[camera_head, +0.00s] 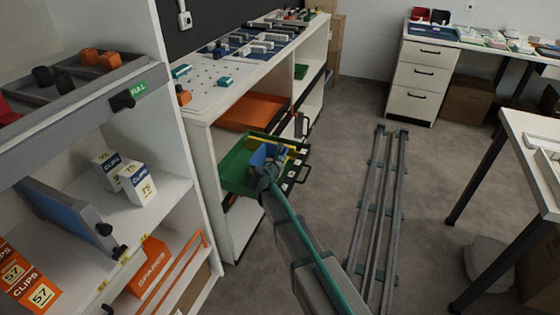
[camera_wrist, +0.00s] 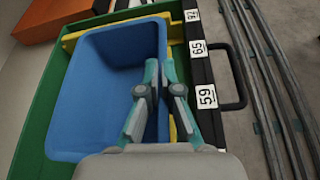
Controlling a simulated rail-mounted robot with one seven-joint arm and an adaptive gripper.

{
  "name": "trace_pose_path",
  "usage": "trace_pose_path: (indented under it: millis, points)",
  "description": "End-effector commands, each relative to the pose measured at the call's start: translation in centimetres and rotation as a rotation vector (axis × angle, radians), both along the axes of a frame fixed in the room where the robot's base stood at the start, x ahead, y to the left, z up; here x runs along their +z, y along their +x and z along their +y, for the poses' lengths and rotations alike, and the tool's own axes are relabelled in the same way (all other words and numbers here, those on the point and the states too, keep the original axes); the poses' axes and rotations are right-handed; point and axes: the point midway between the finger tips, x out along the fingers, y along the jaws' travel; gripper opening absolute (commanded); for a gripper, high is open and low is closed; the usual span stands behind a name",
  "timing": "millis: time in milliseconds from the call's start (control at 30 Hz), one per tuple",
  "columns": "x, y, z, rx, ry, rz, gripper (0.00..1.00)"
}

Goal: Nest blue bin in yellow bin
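The blue bin (camera_wrist: 100,95) fills the middle of the wrist view, open side toward the camera, and looks empty. It also shows in the head view (camera_head: 258,156), partly behind my gripper. The yellow bin (camera_wrist: 175,28) shows as edges beyond the blue bin's top and right side, with a corner at upper left; in the head view it is a yellow strip (camera_head: 290,144). The blue bin overlaps it, but I cannot tell how deep it sits. My gripper (camera_wrist: 161,68) has its fingers close together on the blue bin's right wall, one inside and one outside.
Both bins are over a green pull-out tray (camera_wrist: 36,120) with a black, number-labelled front (camera_wrist: 205,75) and handle. An orange tray (camera_head: 255,110) is above it in the same white cabinet. Floor rails (camera_head: 380,215) run to the right. A white shelf with cartons (camera_head: 137,183) stands at left.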

Motion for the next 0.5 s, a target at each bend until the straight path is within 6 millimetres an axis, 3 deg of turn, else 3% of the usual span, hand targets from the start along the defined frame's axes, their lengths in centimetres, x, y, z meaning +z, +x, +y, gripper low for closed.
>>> trace_pose_path:
  millis: [500]
  points:
    - [-1.5, 0.0, 0.0, 0.0, 0.0, 0.0, 0.0]
